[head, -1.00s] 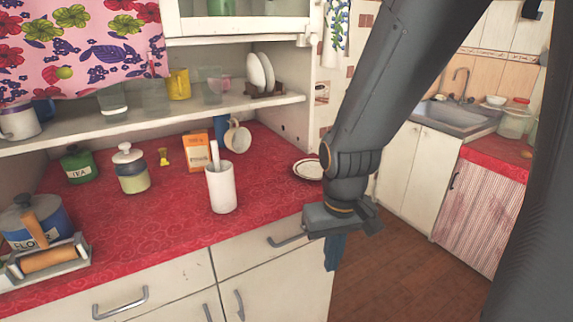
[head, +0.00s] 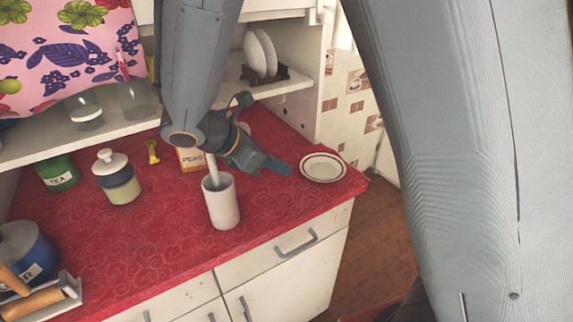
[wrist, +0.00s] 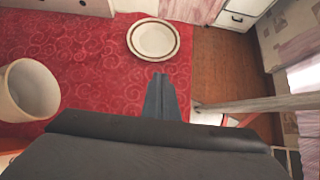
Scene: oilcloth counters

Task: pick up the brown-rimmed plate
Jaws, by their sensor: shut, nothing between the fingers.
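The brown-rimmed plate (head: 323,168) is a small white plate with a dark brown ring near its edge. It lies flat on the red counter near the right corner. It also shows in the wrist view (wrist: 153,39), just beyond my fingertips and apart from them. My gripper (head: 280,168) is over the counter to the left of the plate, with its blue fingers pointing toward it. In the wrist view the fingers (wrist: 160,85) are together with nothing between them.
A white cup-like holder (head: 221,203) with a utensil stands left of the plate, close below my gripper. An orange box (head: 190,159) is behind my arm. A lidded jar (head: 117,178) and green tin (head: 57,174) stand further left. The counter's right edge drops to the floor.

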